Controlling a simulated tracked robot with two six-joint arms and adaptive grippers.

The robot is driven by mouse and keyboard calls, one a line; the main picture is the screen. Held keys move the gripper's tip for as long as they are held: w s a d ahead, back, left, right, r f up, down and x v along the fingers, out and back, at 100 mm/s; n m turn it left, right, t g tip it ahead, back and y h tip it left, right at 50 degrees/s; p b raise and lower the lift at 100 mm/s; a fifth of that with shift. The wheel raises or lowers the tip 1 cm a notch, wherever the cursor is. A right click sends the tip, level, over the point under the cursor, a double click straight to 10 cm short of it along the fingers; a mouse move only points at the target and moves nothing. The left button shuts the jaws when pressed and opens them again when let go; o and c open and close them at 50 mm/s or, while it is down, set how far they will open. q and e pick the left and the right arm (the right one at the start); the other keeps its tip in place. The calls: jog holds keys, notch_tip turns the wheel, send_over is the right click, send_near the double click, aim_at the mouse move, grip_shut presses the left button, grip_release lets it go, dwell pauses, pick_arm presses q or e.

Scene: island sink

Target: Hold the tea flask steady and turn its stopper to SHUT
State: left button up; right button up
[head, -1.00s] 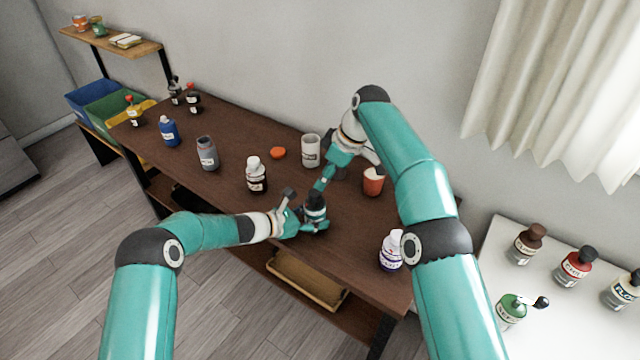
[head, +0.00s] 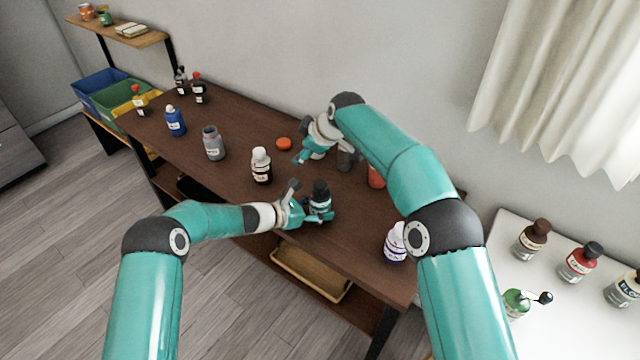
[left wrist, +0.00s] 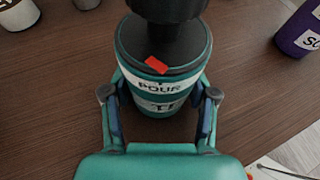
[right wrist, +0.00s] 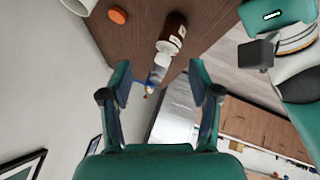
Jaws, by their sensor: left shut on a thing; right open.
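The tea flask (head: 320,206) stands upright on the brown table, teal with a white band. Its black stopper (head: 321,187) is on top; in the left wrist view the stopper (left wrist: 165,10) is cut off by the upper edge. A red mark (left wrist: 157,65) sits just above the word POUR on the flask (left wrist: 160,105). No word SHUT is visible. My left gripper (head: 308,212) is shut around the flask's body, one finger on each side. My right gripper (head: 300,157) is open and empty, above the table behind the flask, apart from it; its fingers also show in the right wrist view (right wrist: 158,82).
A white-capped dark bottle (head: 261,166) stands left of the flask and an orange disc (head: 284,144) lies behind. A purple-labelled bottle (head: 395,244) stands at the right near my right arm. A grey jar (head: 213,144) and blue bottle (head: 175,121) are farther left.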

jog(key=a+r+n+t+y, duration=0.2)
jog(key=a+r+t, duration=0.1)
jog(key=a, duration=0.3)
jog(key=m+t+h, duration=0.2)
jog(key=m+t, duration=0.6)
jog(key=m, duration=0.6)
send_near(322, 191)
jog(key=x, duration=1.2)
jog(key=shift+c, duration=0.2)
